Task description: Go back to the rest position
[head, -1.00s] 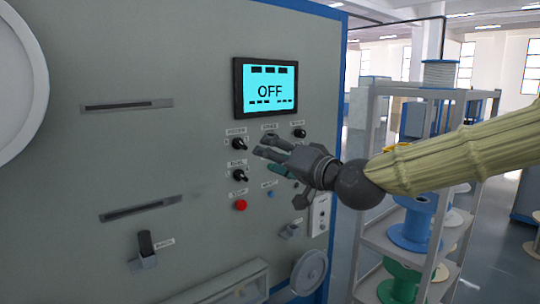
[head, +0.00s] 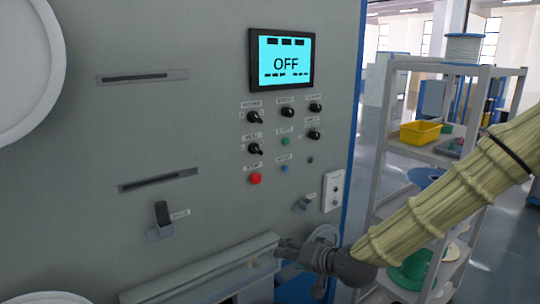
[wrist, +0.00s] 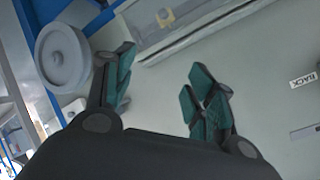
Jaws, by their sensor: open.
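My gripper (head: 283,249) is low in front of the grey machine panel (head: 90,150), at the right end of a long tray-like ledge. In the wrist view my gripper (wrist: 160,90) is open, with its green-padded fingers apart and nothing between them. The panel's screen (head: 281,59) reads OFF. Below it are several black knobs, a green button (head: 285,142), a blue button (head: 285,168) and a red button (head: 255,179). My gripper is clear of all of these controls.
The ledge (head: 200,279) juts from the panel beside my gripper. A round grey wheel (wrist: 62,58) is close to the left finger in the wrist view. A shelf rack (head: 385,150) with a yellow bin (head: 420,132) and spools stands at right, behind my arm.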

